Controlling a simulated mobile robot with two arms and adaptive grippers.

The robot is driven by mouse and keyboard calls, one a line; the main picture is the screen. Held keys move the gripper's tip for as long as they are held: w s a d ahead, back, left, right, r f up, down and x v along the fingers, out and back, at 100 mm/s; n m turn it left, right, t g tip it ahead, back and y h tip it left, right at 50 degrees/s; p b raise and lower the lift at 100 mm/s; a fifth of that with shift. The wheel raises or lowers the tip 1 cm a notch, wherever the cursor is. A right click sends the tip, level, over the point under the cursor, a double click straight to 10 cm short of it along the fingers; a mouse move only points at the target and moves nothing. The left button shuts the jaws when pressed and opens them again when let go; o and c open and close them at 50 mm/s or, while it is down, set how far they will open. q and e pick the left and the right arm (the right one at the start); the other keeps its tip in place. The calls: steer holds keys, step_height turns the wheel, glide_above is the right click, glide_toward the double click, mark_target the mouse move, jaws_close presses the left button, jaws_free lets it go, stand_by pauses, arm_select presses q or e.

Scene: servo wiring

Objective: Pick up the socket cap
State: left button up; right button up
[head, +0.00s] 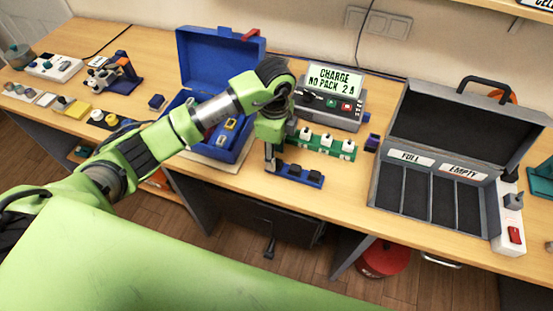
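My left gripper (270,160) points down at the left end of a small blue strip (299,176) near the table's front edge. Several dark blocks sit on this strip; I cannot tell for sure which one is the socket cap. The fingertips are small and seen edge-on, so I cannot tell whether they are open, shut or touching anything. Behind the strip is a green board (322,149) with several white sockets on it. The gripper and wrist hide part of the board's left end. My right gripper is not in view.
A blue open case (208,60) stands left of the gripper, partly behind my arm. A charger with a lit display (334,79) stands behind the green board. A grey open case (447,120) with empty-looking slots stands at the right. A small purple block (372,143) lies between.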

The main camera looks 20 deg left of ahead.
arm_select(q)
steer(key=shift+f, duration=1.05)
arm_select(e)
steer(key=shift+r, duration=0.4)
arm_select(q)
steer(key=c, duration=1)
steer(key=shift+r+b, duration=0.7)
steer(key=shift+r, duration=0.05)
steer(key=shift+w+r+b, duration=0.1)
steer(key=shift+r+b, duration=0.45)
steer(key=shift+r, duration=0.15)
steer(key=s+d+r, duration=0.1)
steer(key=s+r, duration=0.2)
steer(key=s, duration=0.1)
steer(key=s+d+r+b, duration=0.1)
steer(key=s+r, duration=0.2)
steer(key=s, duration=0.2)
steer(key=s+d+r, duration=0.1)
steer(key=s+r, duration=0.3)
steer(key=s, duration=0.1)
steer(key=shift+d+b, duration=0.15)
steer(key=shift+b, duration=0.25)
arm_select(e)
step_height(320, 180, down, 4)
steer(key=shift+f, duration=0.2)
arm_select(q)
steer(key=shift+w, duration=0.1)
